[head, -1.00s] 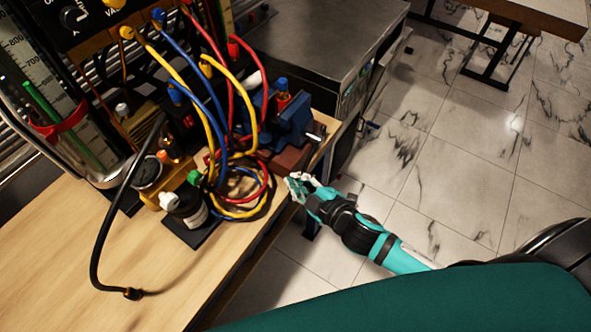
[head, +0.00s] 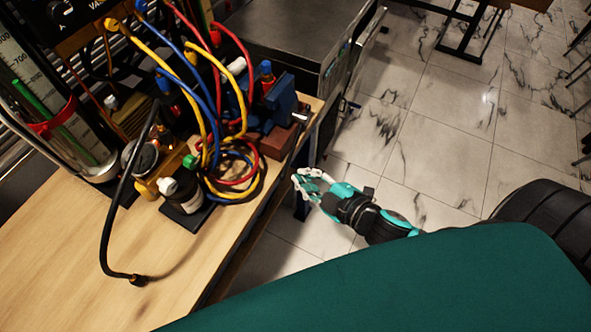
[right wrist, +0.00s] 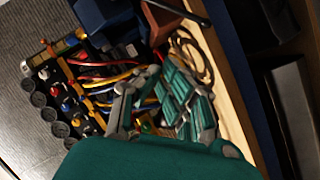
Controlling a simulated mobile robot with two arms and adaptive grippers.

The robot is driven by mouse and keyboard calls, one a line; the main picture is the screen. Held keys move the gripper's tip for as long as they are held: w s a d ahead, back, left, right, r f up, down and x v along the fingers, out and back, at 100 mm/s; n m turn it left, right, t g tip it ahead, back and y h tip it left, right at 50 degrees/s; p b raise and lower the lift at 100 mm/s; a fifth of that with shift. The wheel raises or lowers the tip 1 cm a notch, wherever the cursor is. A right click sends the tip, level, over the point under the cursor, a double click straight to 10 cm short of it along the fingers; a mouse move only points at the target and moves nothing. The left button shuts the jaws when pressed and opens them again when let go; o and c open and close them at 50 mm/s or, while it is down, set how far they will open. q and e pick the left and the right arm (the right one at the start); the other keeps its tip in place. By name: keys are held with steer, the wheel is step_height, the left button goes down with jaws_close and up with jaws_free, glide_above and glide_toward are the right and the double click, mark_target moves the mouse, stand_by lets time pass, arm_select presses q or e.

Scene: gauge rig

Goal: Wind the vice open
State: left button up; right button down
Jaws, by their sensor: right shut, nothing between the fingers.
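The blue vice (head: 281,103) stands on a reddish-brown block (head: 276,142) at the right end of the wooden bench. A short silver bar end (head: 299,117) shows on its right side. In the right wrist view the blue vice (right wrist: 103,14) and the brown block (right wrist: 160,20) are at the top, partly cut off. My right gripper (head: 303,182) is shut and empty, just off the bench's front edge, below and apart from the vice in the head view. It also shows in the right wrist view (right wrist: 165,85). My left gripper is not in view.
Coiled yellow, blue and red hoses (head: 236,168) hang close left of the vice. A grey metal cabinet (head: 290,40) stands behind.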

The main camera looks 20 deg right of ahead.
steer(key=s+r+m+h+p, duration=0.1)
steer(key=s+r+h+p, duration=0.1)
steer(key=p, duration=0.3)
steer(key=g+p, duration=0.1)
steer(key=p, duration=0.1)
glide_above(288, 162)
steer(key=s+a, duration=0.2)
steer(key=s, duration=0.2)
step_height(288, 162, down, 5)
steer(key=shift+w+d+f, duration=0.45)
steer(key=shift+w+f, duration=0.25)
steer(key=shift+f, duration=0.15)
steer(key=shift+w+d+f, duration=0.3)
steer(key=shift+d+f, duration=0.05)
steer(key=shift+f, duration=0.15)
